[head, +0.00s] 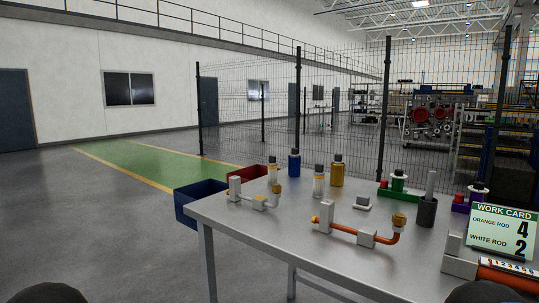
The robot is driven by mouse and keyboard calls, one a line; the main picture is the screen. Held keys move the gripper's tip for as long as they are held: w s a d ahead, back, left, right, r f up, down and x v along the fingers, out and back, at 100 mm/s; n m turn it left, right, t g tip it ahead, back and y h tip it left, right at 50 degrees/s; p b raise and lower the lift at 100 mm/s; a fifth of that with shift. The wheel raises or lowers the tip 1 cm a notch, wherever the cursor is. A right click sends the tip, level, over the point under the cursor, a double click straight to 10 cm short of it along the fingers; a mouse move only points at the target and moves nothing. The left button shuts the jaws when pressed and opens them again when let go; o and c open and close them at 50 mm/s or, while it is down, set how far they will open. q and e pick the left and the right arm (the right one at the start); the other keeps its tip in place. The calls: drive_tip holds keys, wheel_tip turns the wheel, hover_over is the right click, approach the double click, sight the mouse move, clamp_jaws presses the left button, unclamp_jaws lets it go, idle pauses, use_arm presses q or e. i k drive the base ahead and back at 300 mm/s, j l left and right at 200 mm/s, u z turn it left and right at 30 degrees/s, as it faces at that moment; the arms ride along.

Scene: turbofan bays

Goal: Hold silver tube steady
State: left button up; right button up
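A short silver tube (247,197) lies at the far left of the metal table, between a pale upright block (235,187) and a small pale block with a brass-coloured end fitting (277,189). It is small in the head view, and its exact ends are hard to make out. Nothing of mine touches it. Neither of my grippers shows; only dark rounded shapes, perhaps parts of my arms, show at the bottom left and bottom right edges.
The metal table (290,222) also bears an orange tube (345,229) in blocks, several bottles, a dark cup (427,211) with a grey rod, and a work card (502,232). Blue (188,208) and red (233,175) bins stand beyond the left edge. A mesh fence stands behind.

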sight(276, 188)
drive_tip(key=i+j+z, duration=0.2)
drive_tip(key=j, duration=0.25)
drive_tip(key=i+j+z, duration=0.2)
drive_tip(key=j, duration=0.3)
drive_tip(key=j+z, duration=0.2)
drive_tip(key=j, duration=0.25)
